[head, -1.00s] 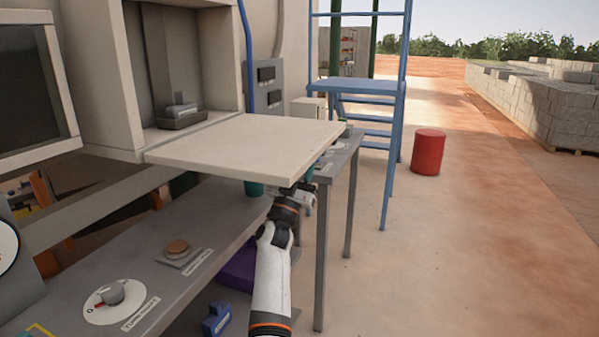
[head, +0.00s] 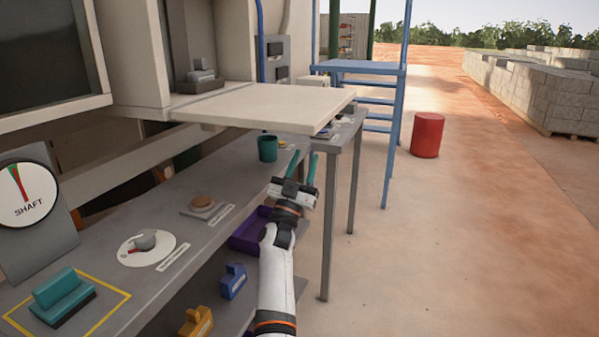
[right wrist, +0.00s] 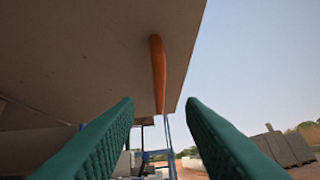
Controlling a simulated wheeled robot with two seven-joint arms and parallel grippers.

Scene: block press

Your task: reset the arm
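My right arm reaches in from the bottom of the head view. Its gripper (head: 302,168) has two green fingers spread apart, with nothing between them. It is beside the bench edge, just below and in front of the pale overhanging board (head: 262,104). In the right wrist view the green fingers (right wrist: 160,135) stand wide apart, and the underside of the board (right wrist: 80,50) fills the upper left. An orange rod-like part (right wrist: 158,72) shows under the board, beyond the fingers. My left gripper is not in view.
A purple tray (head: 250,232) and blue block (head: 233,281) sit lower. A red drum (head: 427,135) stands right on open ground.

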